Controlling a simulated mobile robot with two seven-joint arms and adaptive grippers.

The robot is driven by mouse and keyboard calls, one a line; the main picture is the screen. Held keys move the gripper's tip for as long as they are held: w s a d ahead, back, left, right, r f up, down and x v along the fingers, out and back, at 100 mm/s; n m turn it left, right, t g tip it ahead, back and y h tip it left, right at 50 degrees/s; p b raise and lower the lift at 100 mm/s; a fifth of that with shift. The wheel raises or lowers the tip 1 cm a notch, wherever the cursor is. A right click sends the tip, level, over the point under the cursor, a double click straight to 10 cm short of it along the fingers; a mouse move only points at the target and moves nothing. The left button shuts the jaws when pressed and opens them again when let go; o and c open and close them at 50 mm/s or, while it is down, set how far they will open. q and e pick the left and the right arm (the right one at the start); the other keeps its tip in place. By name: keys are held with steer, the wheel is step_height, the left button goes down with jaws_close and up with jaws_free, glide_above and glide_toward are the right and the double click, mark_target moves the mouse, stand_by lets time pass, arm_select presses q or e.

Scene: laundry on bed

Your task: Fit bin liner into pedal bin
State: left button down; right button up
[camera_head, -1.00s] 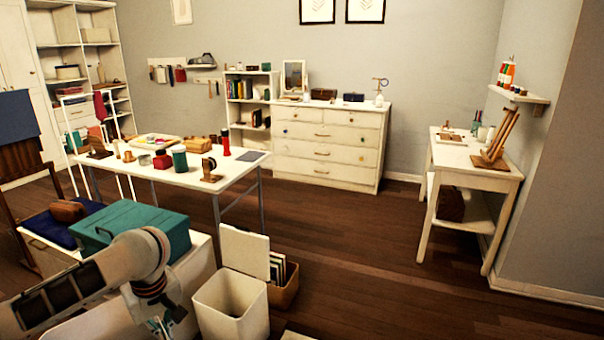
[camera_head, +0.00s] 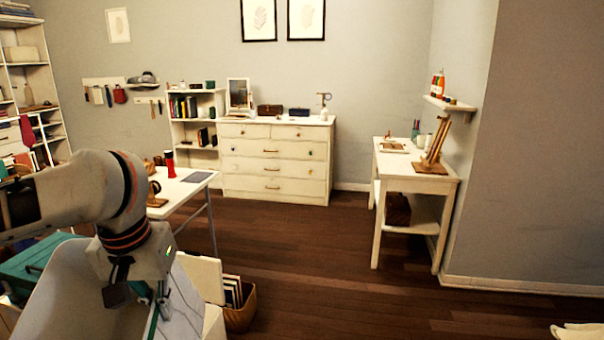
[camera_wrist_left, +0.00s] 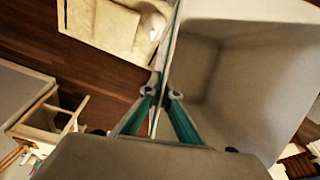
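The pedal bin is cream, with its lid (camera_head: 203,277) raised, low left of centre in the head view. My left arm and the thing it holds hide most of its body. My left gripper (camera_head: 150,295) is in front of and left of the bin. In the left wrist view its teal fingers (camera_wrist_left: 162,95) are shut on a thin rim. That rim belongs to a pale grey open container shape (camera_wrist_left: 240,75), which looks like the bin liner; it also shows in the head view (camera_head: 85,295). Whether it touches the bin is unclear. My right gripper is not in view.
A basket of frames (camera_head: 238,303) stands right of the bin. A white worktable (camera_head: 190,187) and a teal box (camera_head: 30,265) are at left. A dresser (camera_head: 275,170) and a side table (camera_head: 415,180) stand farther back. The dark floor (camera_head: 330,270) between is open.

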arm_select(q)
steer(key=shift+s+a+r+m, duration=0.2)
steer(key=shift+s+r, duration=0.1)
steer(key=shift+r, duration=0.15)
steer(key=shift+s+a+r+m, duration=0.15)
steer(key=shift+s+r+m, duration=0.1)
steer(key=shift+r, duration=0.15)
step_height(320, 180, down, 2)
steer(key=shift+s+f+b, duration=0.1)
steer(key=shift+f+b, duration=0.05)
steer(key=shift+b, duration=0.5)
step_height(320, 180, down, 17)
steer(key=g+b, duration=0.3)
steer(key=b, duration=0.5)
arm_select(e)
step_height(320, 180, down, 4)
arm_select(q)
step_height(320, 180, up, 11)
steer(key=s+p, duration=0.2)
steer(key=p, duration=1.1)
steer(key=shift+s+f+t, duration=0.15)
steer(key=shift+f+t, duration=0.05)
steer(key=shift+t, duration=0.1)
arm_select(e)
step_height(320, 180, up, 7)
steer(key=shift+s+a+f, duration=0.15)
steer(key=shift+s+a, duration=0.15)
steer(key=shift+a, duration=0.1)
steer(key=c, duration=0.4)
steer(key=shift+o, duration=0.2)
